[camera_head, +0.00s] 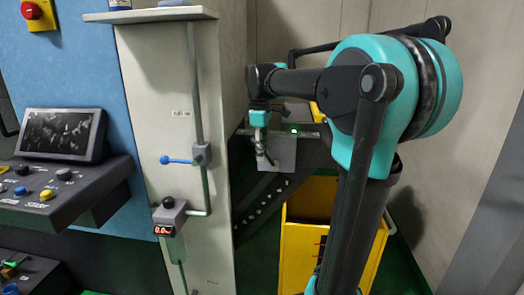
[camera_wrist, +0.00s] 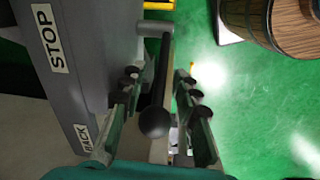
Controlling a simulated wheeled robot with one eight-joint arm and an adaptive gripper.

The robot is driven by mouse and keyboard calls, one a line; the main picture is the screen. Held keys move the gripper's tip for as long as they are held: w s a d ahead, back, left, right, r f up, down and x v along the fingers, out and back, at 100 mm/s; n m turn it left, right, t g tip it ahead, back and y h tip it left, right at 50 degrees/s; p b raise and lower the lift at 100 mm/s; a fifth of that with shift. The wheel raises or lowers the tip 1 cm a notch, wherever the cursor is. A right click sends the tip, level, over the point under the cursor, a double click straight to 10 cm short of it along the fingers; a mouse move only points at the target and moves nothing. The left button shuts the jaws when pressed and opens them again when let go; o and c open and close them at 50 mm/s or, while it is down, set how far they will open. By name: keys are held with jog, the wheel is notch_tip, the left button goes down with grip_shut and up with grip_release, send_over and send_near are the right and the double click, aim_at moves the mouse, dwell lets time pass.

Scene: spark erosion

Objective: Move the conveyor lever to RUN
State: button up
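The conveyor lever shows in the wrist view as a dark rod ending in a black ball knob (camera_wrist: 153,122). Its far end meets a grey cylindrical pivot (camera_wrist: 155,28) on the side of a grey box (camera_wrist: 95,60). The box has a STOP label and a second label, partly hidden, that seems to read BACK; no RUN label shows. My gripper (camera_wrist: 160,98) is open, with one finger on each side of the lever and gaps visible. In the head view my gripper (camera_head: 262,158) is at the front of the grey box (camera_head: 284,152) with a green light; the lever cannot be made out there.
A pale column (camera_head: 165,90) with a blue-handled valve (camera_head: 178,160) and red display stands left of my gripper. A dark sloping conveyor frame (camera_head: 262,205) and yellow cabinet (camera_head: 300,245) are below. A wooden barrel (camera_wrist: 245,20) stands on the green floor.

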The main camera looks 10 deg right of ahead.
jog(key=shift+c, duration=0.5)
grip_shut()
